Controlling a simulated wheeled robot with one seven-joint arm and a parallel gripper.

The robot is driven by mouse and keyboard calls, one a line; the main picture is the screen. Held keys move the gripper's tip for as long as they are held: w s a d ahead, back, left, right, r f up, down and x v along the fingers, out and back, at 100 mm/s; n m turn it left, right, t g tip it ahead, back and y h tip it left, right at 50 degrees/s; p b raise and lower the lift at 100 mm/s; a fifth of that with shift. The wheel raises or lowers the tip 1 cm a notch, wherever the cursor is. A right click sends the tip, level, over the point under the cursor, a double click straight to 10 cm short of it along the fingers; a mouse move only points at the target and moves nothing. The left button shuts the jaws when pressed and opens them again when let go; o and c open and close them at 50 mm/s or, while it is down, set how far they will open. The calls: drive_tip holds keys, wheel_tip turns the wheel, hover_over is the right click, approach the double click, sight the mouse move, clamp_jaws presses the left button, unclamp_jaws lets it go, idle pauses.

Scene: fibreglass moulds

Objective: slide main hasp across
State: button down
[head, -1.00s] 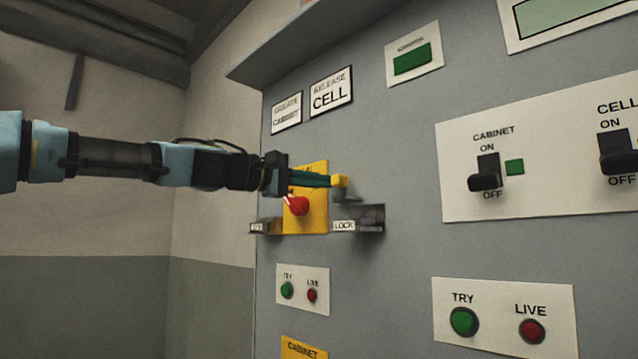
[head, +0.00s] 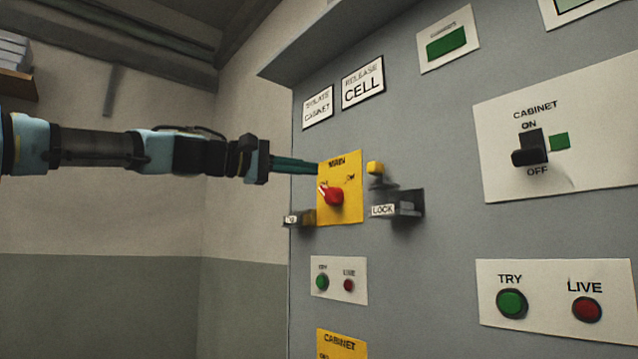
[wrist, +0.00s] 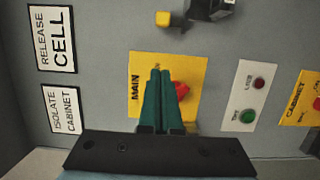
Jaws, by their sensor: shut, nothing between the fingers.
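The main switch is a yellow plate marked MAIN (head: 351,208) with a red knob (head: 332,195) on the grey panel. The hasp shows as a small yellow knob (head: 375,168) on a dark piece, just right of the plate's upper part. In the wrist view the yellow hasp knob (wrist: 163,19) is at the top, beyond the fingertips. My gripper (head: 316,168) is shut and empty, its green fingers close together, with the tips over the left edge of the yellow plate. The fingers also show in the wrist view (wrist: 161,75), partly covering the plate and red knob. The gripper is apart from the hasp knob.
A dark LOCK bracket (head: 405,205) juts out right of the plate, below the hasp knob. Another labelled bracket (head: 299,218) sits at the plate's lower left. TRY and LIVE buttons (head: 339,277) are below. The cabinet switch (head: 530,149) sticks out at right.

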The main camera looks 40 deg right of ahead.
drive_tip(key=shift+w+a+b, duration=0.15)
drive_tip(key=shift+a+b, duration=0.25)
drive_tip(key=shift+a, duration=0.1)
idle(0.3)
